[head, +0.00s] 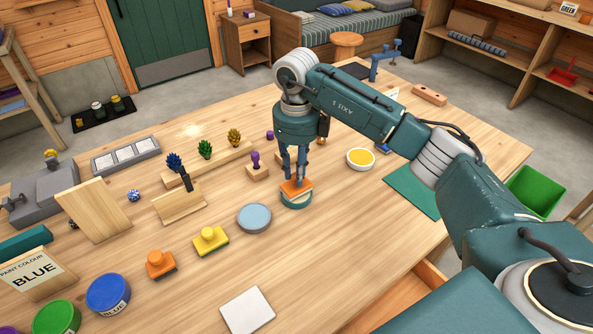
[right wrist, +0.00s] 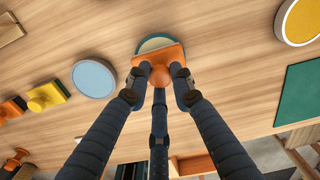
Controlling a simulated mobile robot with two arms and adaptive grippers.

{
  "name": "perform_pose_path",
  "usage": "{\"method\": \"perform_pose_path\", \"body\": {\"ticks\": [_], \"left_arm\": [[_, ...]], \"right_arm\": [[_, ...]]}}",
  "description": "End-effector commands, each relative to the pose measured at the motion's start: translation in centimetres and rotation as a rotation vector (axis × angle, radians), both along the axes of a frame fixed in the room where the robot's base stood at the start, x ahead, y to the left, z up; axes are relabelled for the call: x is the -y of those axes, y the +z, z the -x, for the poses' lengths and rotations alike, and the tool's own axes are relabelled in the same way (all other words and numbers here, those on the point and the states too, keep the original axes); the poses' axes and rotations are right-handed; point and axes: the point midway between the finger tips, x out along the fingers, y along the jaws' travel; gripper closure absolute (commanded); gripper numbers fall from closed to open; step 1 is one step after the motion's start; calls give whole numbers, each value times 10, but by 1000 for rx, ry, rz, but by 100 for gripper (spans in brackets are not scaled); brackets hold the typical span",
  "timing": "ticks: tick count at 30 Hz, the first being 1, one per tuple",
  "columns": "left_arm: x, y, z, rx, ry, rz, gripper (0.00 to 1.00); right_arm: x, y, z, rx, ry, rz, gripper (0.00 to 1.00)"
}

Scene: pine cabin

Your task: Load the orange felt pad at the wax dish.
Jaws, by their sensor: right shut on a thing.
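My right gripper (head: 297,180) is shut on the knob of an orange pad (head: 297,187). In the right wrist view the fingers (right wrist: 160,78) close around the knob of this orange pad (right wrist: 172,54). The pad is over a round dish with a teal rim (head: 296,204) and pale contents, which also shows behind the pad in the right wrist view (right wrist: 152,43). The pad's underside is hidden, so I cannot tell whether it touches the contents. My left gripper is not in view.
A blue-grey dish (head: 254,218) and a yellow-filled dish (head: 361,159) stand on either side. A yellow pad (head: 211,241) and another orange pad (head: 160,264) sit to the left. A white square (head: 247,310) and a green mat (head: 412,190) lie on the wooden table.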

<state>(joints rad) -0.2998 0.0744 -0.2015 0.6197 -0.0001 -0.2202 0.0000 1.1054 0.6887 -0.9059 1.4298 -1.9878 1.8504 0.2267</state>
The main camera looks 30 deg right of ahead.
Motion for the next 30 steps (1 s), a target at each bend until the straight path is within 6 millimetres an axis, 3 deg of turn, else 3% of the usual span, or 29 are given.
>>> {"method": "perform_pose_path", "body": {"ticks": [30], "left_arm": [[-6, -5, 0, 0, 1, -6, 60]], "right_arm": [[0, -9, 0, 0, 0, 0, 99]]}}
